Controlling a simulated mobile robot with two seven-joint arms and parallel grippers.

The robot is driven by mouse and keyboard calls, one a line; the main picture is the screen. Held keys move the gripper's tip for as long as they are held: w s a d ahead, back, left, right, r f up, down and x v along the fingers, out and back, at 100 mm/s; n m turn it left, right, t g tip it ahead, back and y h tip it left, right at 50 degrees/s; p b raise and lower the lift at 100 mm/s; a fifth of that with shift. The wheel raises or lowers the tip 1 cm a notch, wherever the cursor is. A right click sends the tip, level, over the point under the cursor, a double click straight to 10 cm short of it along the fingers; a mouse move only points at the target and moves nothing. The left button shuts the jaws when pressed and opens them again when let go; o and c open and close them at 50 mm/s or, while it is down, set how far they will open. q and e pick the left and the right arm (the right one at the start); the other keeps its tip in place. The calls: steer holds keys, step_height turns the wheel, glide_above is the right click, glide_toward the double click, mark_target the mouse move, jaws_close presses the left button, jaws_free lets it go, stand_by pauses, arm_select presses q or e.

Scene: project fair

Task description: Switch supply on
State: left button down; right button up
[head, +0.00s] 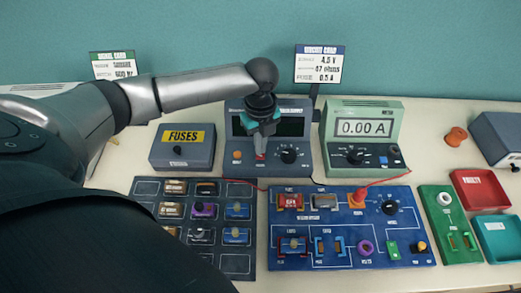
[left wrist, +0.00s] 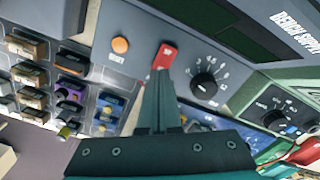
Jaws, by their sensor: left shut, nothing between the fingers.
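The bench supply (head: 306,142) is a dark grey box at the middle back of the table. Its display (head: 291,127) is dark. My left gripper (head: 261,147) is shut and empty, pointing down in front of the supply's face. In the left wrist view the shut fingertips (left wrist: 158,78) reach the lower end of the red switch (left wrist: 166,57); I cannot tell whether they touch it. The switch sits between an orange button (left wrist: 120,45) and a black knob (left wrist: 204,86). The switch's position is unclear. My right gripper is not in view.
The green meter (head: 362,118) to the right reads 0.00 A. A fuses box (head: 183,156) stands left. A dark parts board (head: 230,263) and a blue circuit board (head: 345,255) lie in front. Red and teal bins (head: 478,190) are at the right.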

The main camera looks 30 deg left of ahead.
arm_select(q)
steer(key=shift+f+b, duration=0.4)
steer(key=shift+f, duration=0.5)
stand_by(0.3)
step_height(320, 180, up, 7)
steer(key=p, duration=0.8)
steer(key=shift+r, duration=0.1)
stand_by(0.4)
